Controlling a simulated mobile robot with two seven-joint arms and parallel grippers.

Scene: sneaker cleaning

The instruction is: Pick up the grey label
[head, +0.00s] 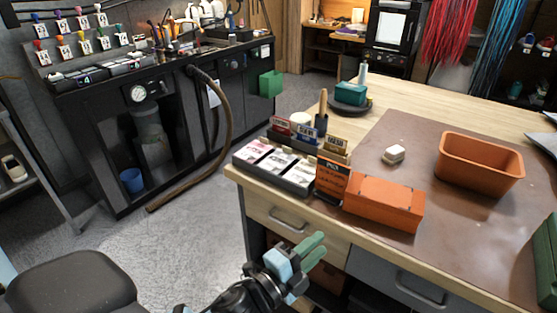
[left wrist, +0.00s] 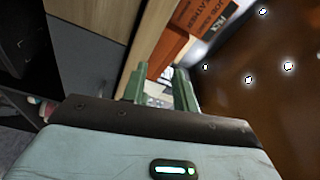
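A dark tray (head: 290,186) at the left front corner of the workbench holds a row of small pale cards. The card at the right end (head: 300,171) looks light grey, the one at the left end (head: 257,149) pinkish; I cannot tell for sure which is the grey label. My left gripper (head: 317,249) is in front of the bench, lower than the tray and apart from it. Its green fingers stand apart with nothing held between them, as the left wrist view (left wrist: 160,88) also shows. My right gripper is not in view.
An orange sign (head: 332,181) and an orange box (head: 384,203) stand right of the tray. Small red, blue and gold signs (head: 307,134) stand behind it. A white block (head: 394,154) and an orange bin (head: 480,163) are on the brown mat (head: 420,225). The bench's drawer front (head: 285,222) is close to my gripper.

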